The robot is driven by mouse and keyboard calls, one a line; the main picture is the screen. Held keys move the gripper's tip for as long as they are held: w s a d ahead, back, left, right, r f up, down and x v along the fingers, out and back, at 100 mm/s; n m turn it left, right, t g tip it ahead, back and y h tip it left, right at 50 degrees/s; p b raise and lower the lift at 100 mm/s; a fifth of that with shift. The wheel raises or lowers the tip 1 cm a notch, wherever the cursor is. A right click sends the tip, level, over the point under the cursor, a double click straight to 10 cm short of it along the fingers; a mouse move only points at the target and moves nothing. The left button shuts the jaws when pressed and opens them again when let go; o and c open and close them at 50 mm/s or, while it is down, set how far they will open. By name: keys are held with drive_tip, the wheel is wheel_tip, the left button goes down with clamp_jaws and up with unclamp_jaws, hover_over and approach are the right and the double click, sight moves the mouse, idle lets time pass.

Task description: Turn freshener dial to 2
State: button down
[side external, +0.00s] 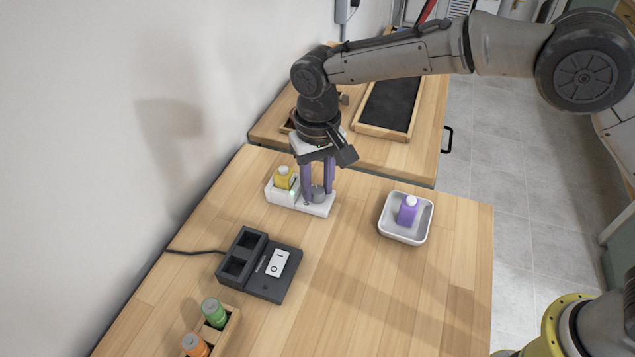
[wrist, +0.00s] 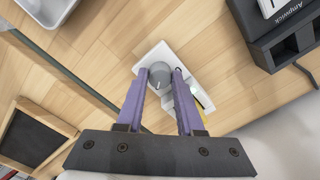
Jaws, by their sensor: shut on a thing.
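The freshener (side external: 284,195) is a white device on the wooden table, with a yellow bottle (side external: 284,177) in its left part. Its grey round dial (side external: 318,193) is on its right part; the dial also shows in the wrist view (wrist: 160,75). My gripper (side external: 317,194) points down over the freshener, its purple fingers on either side of the dial. In the wrist view my gripper (wrist: 160,82) is shut on the dial. A dark pointer line shows on the dial's top, but the number it points to is too small to read.
A white tray (side external: 405,237) holding a purple bottle (side external: 408,210) stands to the right. A framed blackboard (side external: 388,130) lies behind.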

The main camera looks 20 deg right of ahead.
sight(318, 189)
drive_tip(key=shift+r+m, duration=0.1)
drive_tip(key=shift+m, duration=0.5)
drive_tip(key=c, duration=0.8)
unclamp_jaws()
wheel_tip(318, 189, up, 14)
drive_tip(key=shift+f, duration=0.1)
drive_tip(key=shift+w, duration=0.1)
